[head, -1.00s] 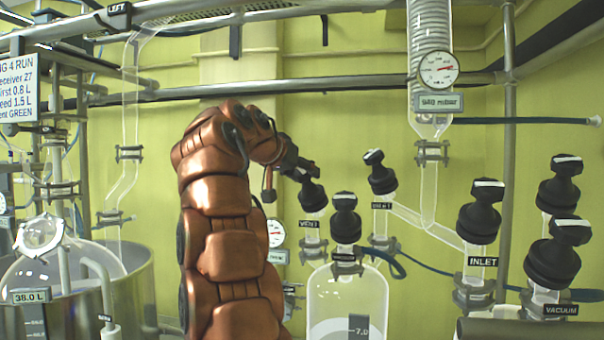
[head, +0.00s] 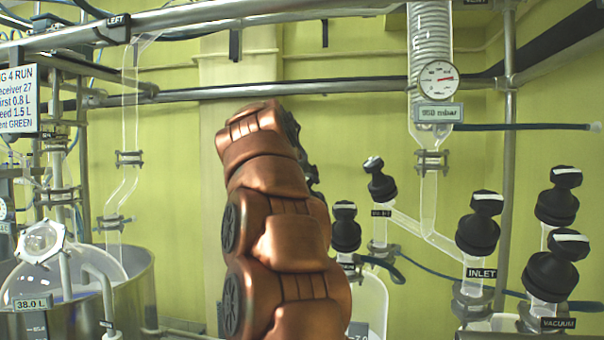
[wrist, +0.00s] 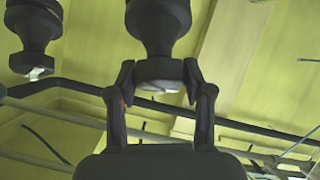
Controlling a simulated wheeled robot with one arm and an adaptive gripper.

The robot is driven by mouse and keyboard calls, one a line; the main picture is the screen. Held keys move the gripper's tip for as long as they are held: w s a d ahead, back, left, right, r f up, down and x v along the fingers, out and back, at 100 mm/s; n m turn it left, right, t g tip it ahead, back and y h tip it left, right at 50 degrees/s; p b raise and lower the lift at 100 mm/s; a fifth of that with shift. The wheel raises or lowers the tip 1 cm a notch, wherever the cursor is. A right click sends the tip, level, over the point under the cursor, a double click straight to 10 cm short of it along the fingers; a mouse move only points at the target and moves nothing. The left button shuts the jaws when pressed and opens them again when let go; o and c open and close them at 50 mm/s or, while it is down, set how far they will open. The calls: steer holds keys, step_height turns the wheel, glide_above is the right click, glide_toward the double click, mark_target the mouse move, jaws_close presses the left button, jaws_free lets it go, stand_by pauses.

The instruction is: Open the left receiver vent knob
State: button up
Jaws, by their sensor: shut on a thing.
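In the wrist view my gripper (wrist: 159,76) has its two fingers on either side of the white-marked grip end of a black knob (wrist: 160,28), and is shut on it. In the head view my copper-coloured arm hides the gripper and the knob it holds. The knob's label cannot be read now. I cannot tell from these frames how far the knob is turned. A second black knob (wrist: 33,35) is at the upper left of the wrist view, apart from the fingers.
Right of my arm stand a black knob (head: 345,226) over a glass vessel (head: 371,300), another knob (head: 381,183), the inlet knob (head: 478,224) and the vacuum knob (head: 552,268). A glass column with a gauge (head: 438,79) hangs above. A horizontal rail (head: 300,88) crosses behind.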

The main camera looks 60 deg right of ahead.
steer(key=n+t+y+p, duration=0.1)
steer(key=n+p, duration=0.1)
steer(key=r+n+t+y+p, duration=0.1)
steer(key=n+p, duration=0.1)
steer(key=p, duration=0.1)
steer(key=n+t+y+p, duration=0.1)
steer(key=n+y+p, duration=0.1)
steer(key=n+p, duration=0.2)
steer(key=shift+w+p, duration=0.1)
steer(key=shift+p, duration=0.55)
steer(key=n+y+p, duration=0.2)
steer(key=n, duration=0.1)
steer(key=shift+f, duration=0.4)
steer(key=shift+n+y, duration=0.5)
steer(key=shift+n, duration=0.4)
steer(key=shift+f+n+y+p, duration=0.15)
steer(key=shift+n+y+p, duration=0.2)
steer(key=shift+n+y, duration=0.75)
steer(key=o, duration=1.2)
steer(key=shift+c, duration=0.2)
